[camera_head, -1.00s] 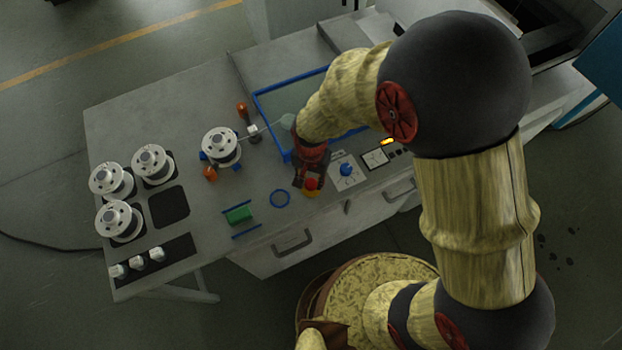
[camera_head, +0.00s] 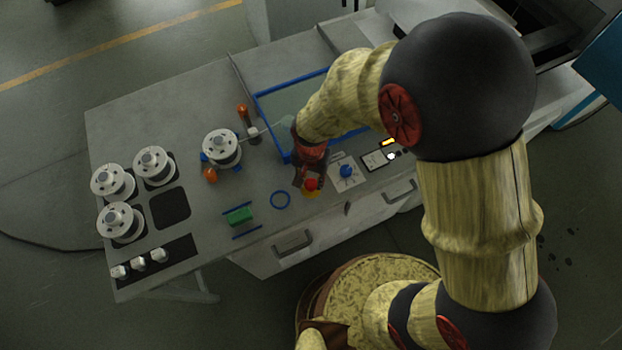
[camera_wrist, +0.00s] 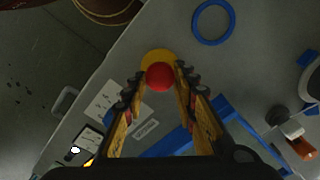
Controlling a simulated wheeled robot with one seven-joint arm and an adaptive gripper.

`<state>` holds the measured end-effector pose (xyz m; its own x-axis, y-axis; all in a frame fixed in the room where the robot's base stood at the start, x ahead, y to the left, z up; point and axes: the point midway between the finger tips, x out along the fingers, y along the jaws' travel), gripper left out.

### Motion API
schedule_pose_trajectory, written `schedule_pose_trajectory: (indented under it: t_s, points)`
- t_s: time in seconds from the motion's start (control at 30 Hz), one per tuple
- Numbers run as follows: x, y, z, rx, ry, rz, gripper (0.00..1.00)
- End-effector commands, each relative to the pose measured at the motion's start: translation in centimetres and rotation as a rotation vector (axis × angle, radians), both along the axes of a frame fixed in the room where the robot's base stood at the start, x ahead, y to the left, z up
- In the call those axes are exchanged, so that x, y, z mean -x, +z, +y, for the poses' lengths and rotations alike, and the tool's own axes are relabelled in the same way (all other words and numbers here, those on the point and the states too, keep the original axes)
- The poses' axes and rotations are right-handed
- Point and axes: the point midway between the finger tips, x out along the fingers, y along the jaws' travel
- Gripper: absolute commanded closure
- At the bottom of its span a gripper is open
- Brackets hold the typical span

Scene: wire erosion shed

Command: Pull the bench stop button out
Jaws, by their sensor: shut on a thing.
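The bench stop button (camera_head: 311,184) is a red round cap on a yellow base (camera_wrist: 157,56) near the front edge of the bench. In the wrist view the red cap (camera_wrist: 160,77) sits between my fingertips. My gripper (camera_head: 309,182) reaches down over it from behind and is shut on the cap. The yellow base shows just beyond the cap, partly covered by it. How far the cap stands out from its base cannot be told from these angles.
Right of the button are a plate with a blue knob (camera_head: 347,171) and a panel (camera_head: 375,160) with amber and white lights. A blue-rimmed tank (camera_head: 272,98) stands behind; white spools (camera_head: 151,163) stand farther left.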

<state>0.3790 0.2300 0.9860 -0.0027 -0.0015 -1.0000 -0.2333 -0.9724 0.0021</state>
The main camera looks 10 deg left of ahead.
Motion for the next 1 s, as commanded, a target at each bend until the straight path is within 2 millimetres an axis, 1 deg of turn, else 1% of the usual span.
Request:
schedule_pose_trajectory:
  t_s: [0.07,0.37,0.7,0.77,0.87,1.0]
  points:
    - [-0.2,0.2,0.1,-0.003,0.0,-0.005,0.7]
    - [-0.1,0.1,0.1,-0.001,0.0,-0.002,0.53]
    - [-0.1,0.3,0.1,-0.001,0.0,-0.002,0.52]
    - [-0.1,0.7,0.1,-0.002,0.0,-0.004,0.52]
    - [-0.2,2.0,0.1,-0.004,0.0,-0.006,0.52]
    - [-0.2,4.8,0.1,-0.005,0.0,-0.006,0.52]
